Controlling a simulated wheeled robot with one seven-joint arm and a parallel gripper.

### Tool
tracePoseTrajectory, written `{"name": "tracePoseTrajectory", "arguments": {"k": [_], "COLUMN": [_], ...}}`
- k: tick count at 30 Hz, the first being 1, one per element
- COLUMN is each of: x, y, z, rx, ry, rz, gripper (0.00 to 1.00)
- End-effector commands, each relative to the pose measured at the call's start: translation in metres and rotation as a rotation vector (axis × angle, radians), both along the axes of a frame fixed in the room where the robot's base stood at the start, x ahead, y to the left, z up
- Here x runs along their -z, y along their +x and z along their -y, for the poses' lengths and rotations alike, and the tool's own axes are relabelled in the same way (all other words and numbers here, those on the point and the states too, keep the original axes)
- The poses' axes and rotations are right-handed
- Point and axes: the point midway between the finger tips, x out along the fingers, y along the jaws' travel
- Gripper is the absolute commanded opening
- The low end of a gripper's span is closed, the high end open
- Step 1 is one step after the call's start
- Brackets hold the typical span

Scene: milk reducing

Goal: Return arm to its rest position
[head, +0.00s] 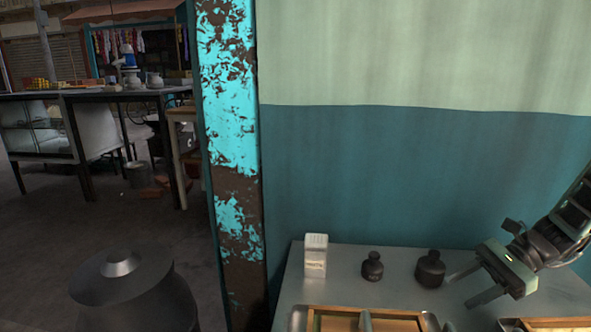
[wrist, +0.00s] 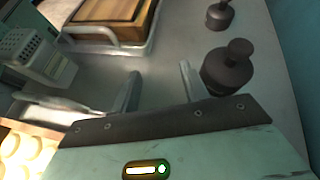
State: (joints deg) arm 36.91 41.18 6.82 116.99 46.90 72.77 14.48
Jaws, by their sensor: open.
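My gripper (head: 458,292) is at the right of the head view, above the right part of the grey counter (head: 400,290). Its two fingers are spread apart with nothing between them. In the wrist view my gripper (wrist: 160,78) also shows spread, empty fingers over the counter. My arm comes in from the right edge of the head view. The larger dark knobbed weight (head: 430,268) stands just left of the gripper; it also shows in the wrist view (wrist: 228,70). I cannot tell the exact gap between them.
A smaller dark weight (head: 372,266) and a white box-like container (head: 316,257) stand further left. A wooden tray (head: 340,319) sits at the counter's front. The green and teal wall (head: 420,170) rises behind. A peeling post (head: 232,150) and dark drum (head: 130,290) stand left.

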Motion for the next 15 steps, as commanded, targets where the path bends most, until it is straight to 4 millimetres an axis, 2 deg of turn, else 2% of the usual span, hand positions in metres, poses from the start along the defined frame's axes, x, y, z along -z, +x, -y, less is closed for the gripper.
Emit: {"name": "tracePoseTrajectory", "arguments": {"k": [1, 3, 6, 10, 15], "x": [-0.002, -0.002, -0.005, -0.015, -0.032], "y": [-0.013, -0.032, -0.053, -0.067, -0.069], "z": [-0.014, -0.024, -0.03, -0.032, -0.037], "rx": [-0.105, -0.255, -0.477, -0.736, -0.978], "ry": [-0.112, -0.271, -0.489, -0.714, -0.899], "rz": [0.04, 0.113, 0.253, 0.467, 0.724], "gripper": [0.45, 0.45, 0.45, 0.45, 0.45]}}
